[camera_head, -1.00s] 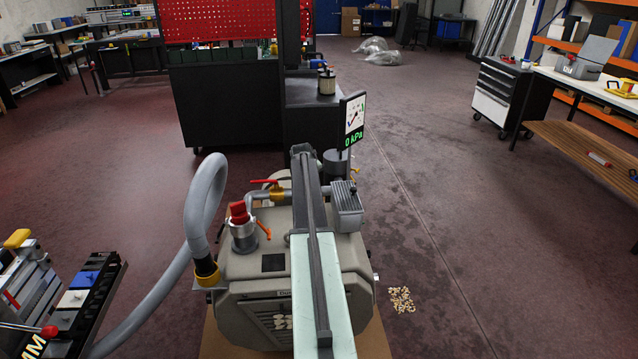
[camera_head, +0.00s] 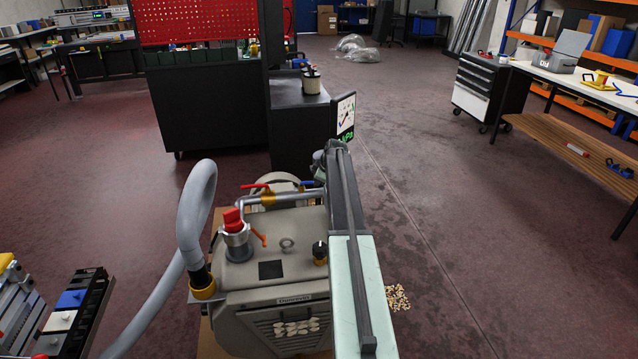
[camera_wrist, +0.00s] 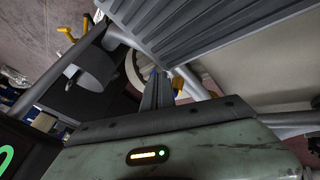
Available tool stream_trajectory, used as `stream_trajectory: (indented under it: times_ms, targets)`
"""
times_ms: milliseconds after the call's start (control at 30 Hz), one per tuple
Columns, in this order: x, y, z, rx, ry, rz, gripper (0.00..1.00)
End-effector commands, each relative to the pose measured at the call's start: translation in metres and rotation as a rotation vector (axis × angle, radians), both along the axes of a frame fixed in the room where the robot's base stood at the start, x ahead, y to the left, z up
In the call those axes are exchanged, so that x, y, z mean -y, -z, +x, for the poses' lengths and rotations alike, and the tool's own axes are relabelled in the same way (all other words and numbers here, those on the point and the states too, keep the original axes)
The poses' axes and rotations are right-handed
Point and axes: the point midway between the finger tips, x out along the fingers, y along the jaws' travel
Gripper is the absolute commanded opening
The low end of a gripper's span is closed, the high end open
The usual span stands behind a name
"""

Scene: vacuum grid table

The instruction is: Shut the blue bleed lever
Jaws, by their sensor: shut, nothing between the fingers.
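The blue lever (camera_head: 311,184) shows in the head view at the right end of the grey pipe on the pump, close to the left side of my arm. Its far part is hidden by the arm. My arm hides the gripper in the head view.
A red lever (camera_head: 256,186) sits on a yellow valve body left of the blue one. A red knob (camera_head: 233,218) and a thick grey hose (camera_head: 184,215) stand further left. A gauge display (camera_head: 345,117) is behind the arm. A grey ribbed housing (camera_wrist: 205,35) crowds the wrist view.

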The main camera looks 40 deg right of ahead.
Motion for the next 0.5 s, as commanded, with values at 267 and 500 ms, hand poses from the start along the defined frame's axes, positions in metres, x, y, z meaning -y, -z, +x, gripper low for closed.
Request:
stream_trajectory:
  times_ms: [267,500]
  targets:
    - [-0.012,0.0,0.016,0.001,-0.022,0.0,0.0]
    - [-0.016,0.0,0.02,0.001,-0.028,0.001,0.0]
